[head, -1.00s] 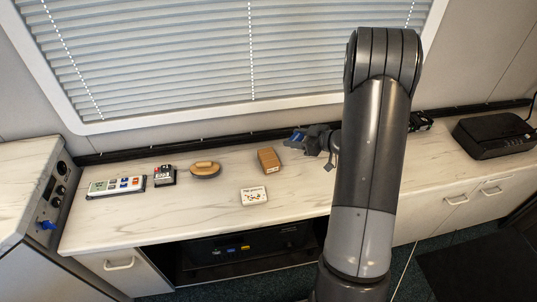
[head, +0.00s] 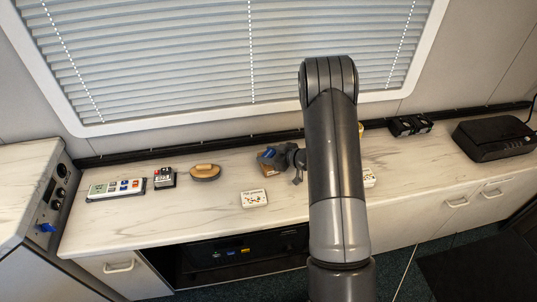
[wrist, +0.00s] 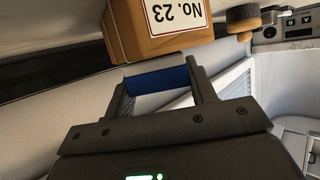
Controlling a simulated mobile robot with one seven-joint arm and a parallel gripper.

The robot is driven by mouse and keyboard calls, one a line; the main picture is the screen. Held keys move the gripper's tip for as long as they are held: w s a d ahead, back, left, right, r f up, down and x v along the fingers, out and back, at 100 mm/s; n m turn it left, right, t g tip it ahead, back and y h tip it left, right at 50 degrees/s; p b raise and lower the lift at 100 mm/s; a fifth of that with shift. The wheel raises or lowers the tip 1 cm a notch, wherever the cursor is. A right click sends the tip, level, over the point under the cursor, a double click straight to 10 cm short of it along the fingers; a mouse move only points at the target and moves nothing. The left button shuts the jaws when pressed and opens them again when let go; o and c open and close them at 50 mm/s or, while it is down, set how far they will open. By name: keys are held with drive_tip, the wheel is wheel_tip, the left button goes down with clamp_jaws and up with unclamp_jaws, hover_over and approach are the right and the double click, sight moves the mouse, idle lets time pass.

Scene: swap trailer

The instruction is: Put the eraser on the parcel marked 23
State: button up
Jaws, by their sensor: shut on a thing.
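My gripper (head: 268,157) is shut on a blue block, which I take for the eraser (wrist: 158,80). In the wrist view the block sits between the two fingertips. The parcel marked 23 (wrist: 125,42), a brown box with a white "No. 23" label, is just beyond the fingertips there. In the head view the parcel (head: 269,173) is mostly hidden behind my gripper. The held block looks apart from the parcel in the wrist view, but the height of the gap is hard to tell.
A wooden-handled brush (head: 205,171), a red-and-black device (head: 164,178) and a button panel (head: 117,188) lie left on the counter. A white card-like box (head: 254,198) lies in front, another (head: 369,178) right of my arm. A black box (head: 495,137) stands far right.

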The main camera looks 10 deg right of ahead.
drive_tip(key=shift+f, duration=0.2)
drive_tip(key=o, duration=1)
drive_tip(key=shift+c, duration=0.2)
